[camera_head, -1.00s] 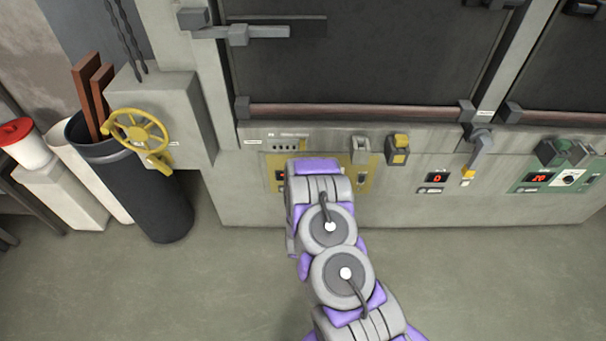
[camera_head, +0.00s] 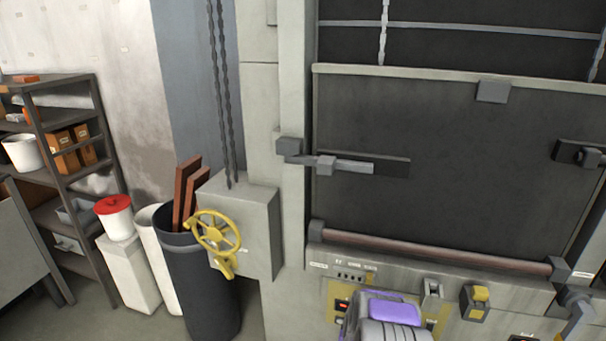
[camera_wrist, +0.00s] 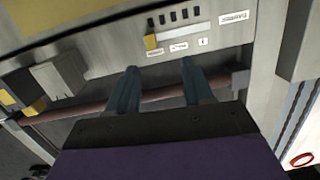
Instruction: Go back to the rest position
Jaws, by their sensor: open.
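My arm's purple and grey end (camera_head: 388,318) shows at the bottom of the head view, in front of the yellow-framed panel (camera_head: 338,300) on the oven front. In the wrist view my gripper (camera_wrist: 158,75) has two separate fingers with a gap between them. It is open and empty. The fingertips do not show in the head view.
The oven door (camera_head: 440,160) fills the right, with its handle bar (camera_head: 430,248) below. A yellow handwheel (camera_head: 215,232) sits on a grey box. A dark bin (camera_head: 205,290), a white bin with a red-lidded bucket (camera_head: 115,215) and a shelf (camera_head: 75,170) stand left.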

